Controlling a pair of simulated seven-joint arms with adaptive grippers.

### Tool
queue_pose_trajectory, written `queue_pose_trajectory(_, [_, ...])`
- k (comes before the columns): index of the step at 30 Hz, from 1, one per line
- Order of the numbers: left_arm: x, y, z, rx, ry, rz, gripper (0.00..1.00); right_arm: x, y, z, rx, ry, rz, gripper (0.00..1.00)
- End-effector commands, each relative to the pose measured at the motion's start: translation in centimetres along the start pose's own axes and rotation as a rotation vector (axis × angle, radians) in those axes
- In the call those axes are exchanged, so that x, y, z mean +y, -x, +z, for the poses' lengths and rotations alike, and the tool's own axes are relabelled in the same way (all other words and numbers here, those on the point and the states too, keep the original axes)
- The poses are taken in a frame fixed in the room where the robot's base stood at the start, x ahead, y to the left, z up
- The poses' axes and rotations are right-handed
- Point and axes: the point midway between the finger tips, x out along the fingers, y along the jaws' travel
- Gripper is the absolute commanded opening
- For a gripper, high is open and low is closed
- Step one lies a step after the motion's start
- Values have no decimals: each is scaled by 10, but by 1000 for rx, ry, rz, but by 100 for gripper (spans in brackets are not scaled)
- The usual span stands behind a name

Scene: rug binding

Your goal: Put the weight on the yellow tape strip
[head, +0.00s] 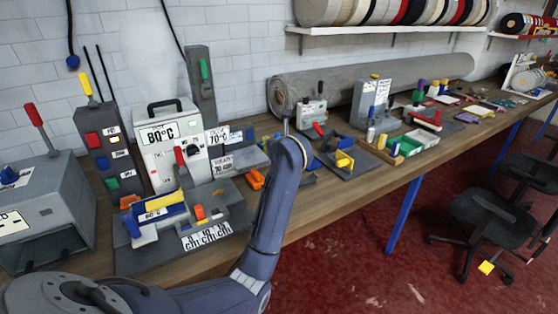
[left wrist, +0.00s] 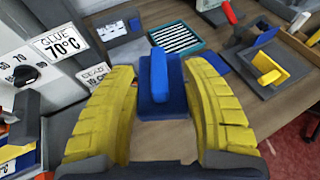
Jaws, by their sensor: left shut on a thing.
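My left gripper (left wrist: 162,75) shows in the left wrist view as two ribbed yellow fingers. It is shut on a blue weight (left wrist: 159,78), a block with an upright rounded handle. Whether the weight touches the bench below cannot be told. In the head view my left arm rises from the bottom and hides most of the gripper and weight. A yellow piece (head: 344,160) stands in a dark grey tray right of the arm; it also shows in the left wrist view (left wrist: 267,67). I cannot tell whether it is the tape strip. My right gripper is not in view.
A glue machine (head: 170,150) and a grey fixture (head: 222,205) crowd the bench left of my arm. A striped black-and-white card (left wrist: 176,38) lies beyond the weight. A grey rug roll (head: 400,78) lies along the wall. An orange piece (head: 256,179) lies beside my arm.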

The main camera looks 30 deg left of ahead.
Motion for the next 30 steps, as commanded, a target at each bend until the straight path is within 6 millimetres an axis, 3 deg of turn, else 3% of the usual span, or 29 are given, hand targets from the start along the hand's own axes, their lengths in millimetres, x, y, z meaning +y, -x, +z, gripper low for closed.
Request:
queue_pose_trajectory(21, [1,-46,-115,-2,-2,5,2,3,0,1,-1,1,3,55])
queue_pose_trajectory(30, [1,-56,-137,-5,0,5,2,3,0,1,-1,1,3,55])
